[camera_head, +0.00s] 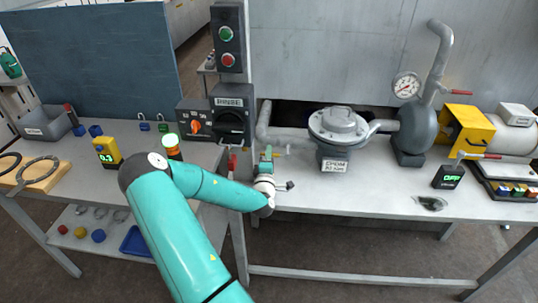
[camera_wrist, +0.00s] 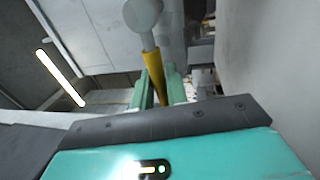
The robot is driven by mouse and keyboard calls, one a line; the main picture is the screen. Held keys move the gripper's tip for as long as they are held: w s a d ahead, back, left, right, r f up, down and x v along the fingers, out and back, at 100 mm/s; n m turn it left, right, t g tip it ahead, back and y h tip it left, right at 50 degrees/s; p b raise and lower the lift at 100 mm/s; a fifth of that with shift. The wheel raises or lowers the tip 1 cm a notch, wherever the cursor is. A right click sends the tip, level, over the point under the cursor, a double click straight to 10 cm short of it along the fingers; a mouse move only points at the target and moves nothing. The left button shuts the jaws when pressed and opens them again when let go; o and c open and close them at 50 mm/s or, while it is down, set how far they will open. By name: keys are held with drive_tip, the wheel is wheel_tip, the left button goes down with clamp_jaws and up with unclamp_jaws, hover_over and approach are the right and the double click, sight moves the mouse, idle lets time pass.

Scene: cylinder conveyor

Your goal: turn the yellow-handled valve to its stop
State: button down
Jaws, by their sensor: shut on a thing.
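The valve's yellow handle (camera_wrist: 156,76) shows in the wrist view as a slanting bar between the two green fingers of my gripper (camera_wrist: 159,80). Its upper end meets a grey rounded part (camera_wrist: 142,14). My gripper is shut on the handle. In the head view my gripper (camera_head: 266,154) is at the left end of the right-hand table, beside the grey pipe. Only a small bit of yellow (camera_head: 283,150) shows just right of the fingers there. The valve body and how far the handle is turned are hidden.
A grey pipe (camera_head: 290,136) leads right to a round grey housing (camera_head: 339,125). A lit beacon (camera_head: 171,144) stands near my arm on the left table. The table front right of my gripper is clear.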

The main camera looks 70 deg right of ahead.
drive_tip(key=c, duration=1.5)
unclamp_jaws()
drive_tip(key=shift+f, duration=0.1)
drive_tip(key=shift+o, duration=0.2)
drive_tip(key=v, duration=1.4)
